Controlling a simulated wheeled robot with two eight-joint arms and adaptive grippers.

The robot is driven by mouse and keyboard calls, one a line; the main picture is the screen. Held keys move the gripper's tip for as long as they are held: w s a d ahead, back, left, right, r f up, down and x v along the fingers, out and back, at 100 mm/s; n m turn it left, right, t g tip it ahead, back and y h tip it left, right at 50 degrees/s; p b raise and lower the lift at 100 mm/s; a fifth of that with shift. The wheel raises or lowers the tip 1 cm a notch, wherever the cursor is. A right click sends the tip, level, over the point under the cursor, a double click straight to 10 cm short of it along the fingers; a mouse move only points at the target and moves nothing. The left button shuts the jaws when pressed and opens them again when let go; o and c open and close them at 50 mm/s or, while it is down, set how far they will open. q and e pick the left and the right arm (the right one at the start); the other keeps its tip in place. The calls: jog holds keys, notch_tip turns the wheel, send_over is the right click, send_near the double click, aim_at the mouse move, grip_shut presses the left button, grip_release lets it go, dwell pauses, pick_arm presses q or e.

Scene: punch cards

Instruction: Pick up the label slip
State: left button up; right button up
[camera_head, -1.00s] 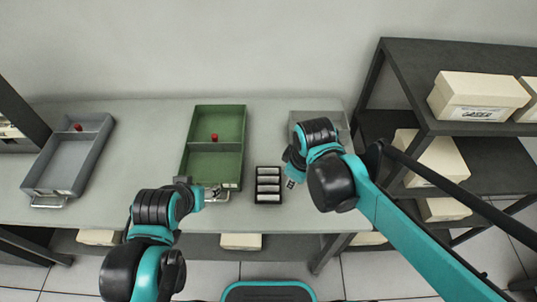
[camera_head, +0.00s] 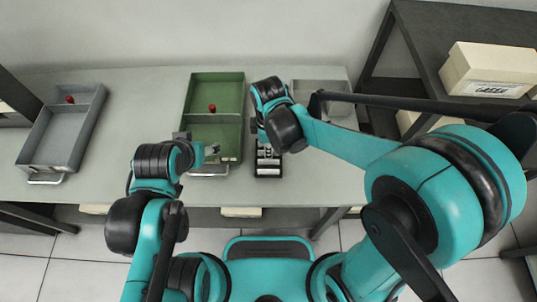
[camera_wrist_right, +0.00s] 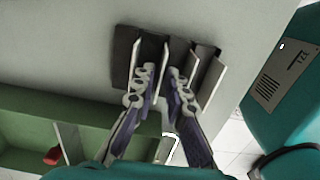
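A black holder (camera_head: 268,171) with several pale label slips (camera_head: 267,157) stands on the table, right of the green tray's front. In the right wrist view the slips (camera_wrist_right: 210,82) stand on edge in the dark holder (camera_wrist_right: 122,60). My right gripper (camera_wrist_right: 162,76) is over the holder, its two fingers apart, with one slip edge between the fingertips; I cannot tell whether they touch it. In the head view the right gripper (camera_head: 264,140) partly hides the holder's back. My left gripper (camera_head: 212,151) is by the front of the green tray; its finger opening is unclear.
The green tray (camera_head: 229,124) has a red-knobbed object (camera_head: 212,108) in its back part and a front handle. A grey tray (camera_head: 72,133) lies at the left; another grey tray (camera_head: 325,92) is behind my right arm. A dark shelf with boxes (camera_head: 490,68) stands right.

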jog(key=shift+f, duration=0.15)
grip_shut()
